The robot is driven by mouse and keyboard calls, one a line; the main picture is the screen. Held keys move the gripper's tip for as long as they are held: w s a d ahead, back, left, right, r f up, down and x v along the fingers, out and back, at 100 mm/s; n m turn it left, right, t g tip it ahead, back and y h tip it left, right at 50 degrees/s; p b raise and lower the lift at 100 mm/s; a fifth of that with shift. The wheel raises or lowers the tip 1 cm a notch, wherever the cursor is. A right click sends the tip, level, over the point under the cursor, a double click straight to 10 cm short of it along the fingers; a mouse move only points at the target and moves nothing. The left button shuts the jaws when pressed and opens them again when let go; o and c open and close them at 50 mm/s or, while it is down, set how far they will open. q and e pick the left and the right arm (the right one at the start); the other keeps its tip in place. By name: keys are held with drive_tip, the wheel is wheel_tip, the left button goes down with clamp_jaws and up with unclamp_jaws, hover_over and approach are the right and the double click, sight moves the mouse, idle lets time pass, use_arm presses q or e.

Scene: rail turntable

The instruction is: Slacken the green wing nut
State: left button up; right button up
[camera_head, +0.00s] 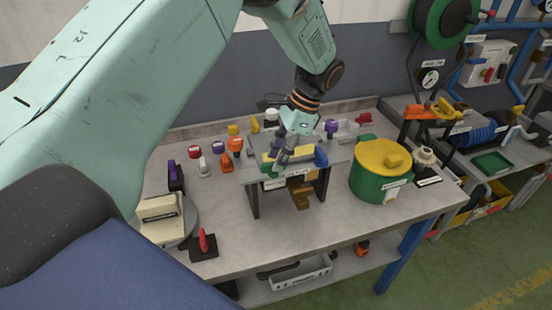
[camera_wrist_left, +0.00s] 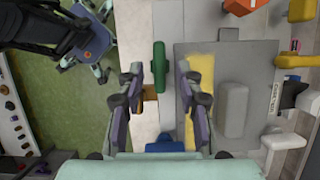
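The green wing nut (camera_wrist_left: 158,66) shows in the wrist view as an elongated green piece at the near edge of a small raised stand. In the head view the green wing nut (camera_head: 267,168) is at the stand's left end, partly hidden by my gripper. A blue piece (camera_head: 321,156) is at the stand's right end; it also shows in the wrist view (camera_wrist_left: 165,144). My left gripper (camera_wrist_left: 160,70) is open, its fingers apart on either side of the green nut's line. In the head view the left gripper (camera_head: 279,158) is over the stand. Contact cannot be told.
The stand (camera_head: 252,176) carries a yellow plate (camera_wrist_left: 202,75). A green drum with a yellow lid (camera_head: 381,165) stands close on its right. Several coloured knobs, including an orange one (camera_head: 235,145), stand left of it. A red-handled switch (camera_head: 204,244) is at the front left.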

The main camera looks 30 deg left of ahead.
use_arm(q)
drive_tip(key=v, duration=1)
drive_tip(key=shift+r, duration=0.25)
drive_tip(key=shift+w+d, duration=0.1)
drive_tip(key=shift+f, duration=0.1)
